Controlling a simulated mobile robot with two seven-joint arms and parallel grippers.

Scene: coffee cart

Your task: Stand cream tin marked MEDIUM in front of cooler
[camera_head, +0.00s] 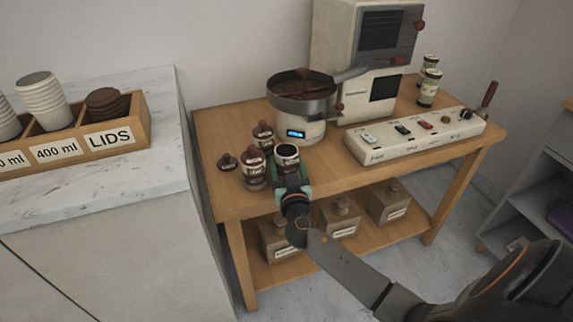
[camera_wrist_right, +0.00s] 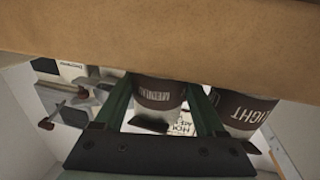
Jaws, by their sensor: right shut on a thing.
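My right gripper (camera_head: 288,172) is shut on a cream tin with a dark band (camera_head: 286,152). The tin is upright with its open top showing dark contents. In the right wrist view the tin (camera_wrist_right: 158,92) sits between the green fingers (camera_wrist_right: 165,110); its band lettering is too small to read surely. It is at the cooler's (camera_head: 302,97) front left, close to its base. I cannot tell whether the tin touches the tabletop. A tin marked LIGHT (camera_wrist_right: 240,112) is beside it in the right wrist view. My left gripper is not in view.
Two lidded cream tins (camera_head: 254,170) (camera_head: 263,137) and a loose dark lid (camera_head: 228,161) are left of my gripper on the wooden table (camera_head: 222,128). A switch panel (camera_head: 415,137) and a tall machine (camera_head: 345,70) stand right.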

